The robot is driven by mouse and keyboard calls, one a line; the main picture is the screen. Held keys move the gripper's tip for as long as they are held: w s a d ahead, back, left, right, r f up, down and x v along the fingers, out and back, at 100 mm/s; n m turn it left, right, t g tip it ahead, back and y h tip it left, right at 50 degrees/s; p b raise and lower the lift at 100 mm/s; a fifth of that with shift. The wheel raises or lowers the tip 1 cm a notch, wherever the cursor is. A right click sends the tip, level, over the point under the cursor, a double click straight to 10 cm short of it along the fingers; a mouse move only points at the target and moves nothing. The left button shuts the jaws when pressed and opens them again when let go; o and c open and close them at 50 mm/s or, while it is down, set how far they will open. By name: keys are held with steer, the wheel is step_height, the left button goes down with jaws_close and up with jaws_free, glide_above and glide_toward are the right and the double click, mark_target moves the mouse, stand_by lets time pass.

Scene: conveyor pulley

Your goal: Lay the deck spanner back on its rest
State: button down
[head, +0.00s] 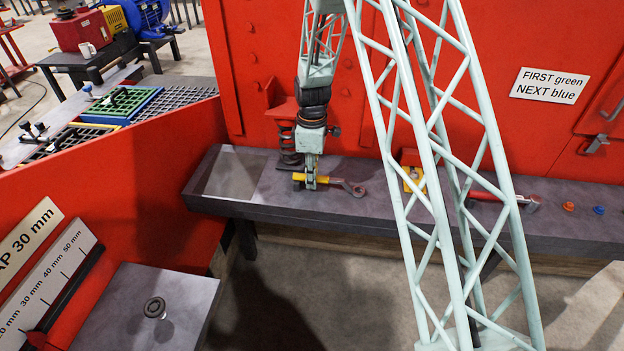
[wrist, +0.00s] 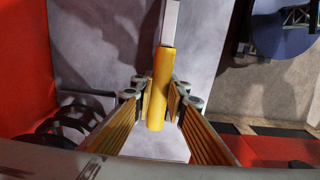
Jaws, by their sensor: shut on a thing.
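The deck spanner has a yellow handle and a grey shank ending in a ring (head: 355,189), which points right in the head view. My gripper (head: 311,183) hangs over the grey shelf (head: 250,205) and is shut on the yellow handle. In the wrist view the handle (wrist: 160,85) stands between the ribbed finger pads of my gripper (wrist: 160,105), with the grey shank running up out of the picture. The spanner is low, close over or on the shelf; I cannot tell whether it touches. I cannot make out its rest clearly; my gripper may hide part of it.
A dark coiled spring (head: 289,145) stands behind my gripper. A yellow block (head: 412,179) and a red-handled tool (head: 500,195) are farther right on the shelf, past my pale lattice link. Orange (head: 568,206) and blue (head: 599,210) knobs follow.

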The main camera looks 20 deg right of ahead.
steer(key=shift+f, duration=0.15)
steer(key=c, duration=2.5)
jaws_free()
steer(key=shift+r+p, duration=1.65)
steer(key=shift+r, duration=2.35)
steer(key=shift+r, duration=0.1)
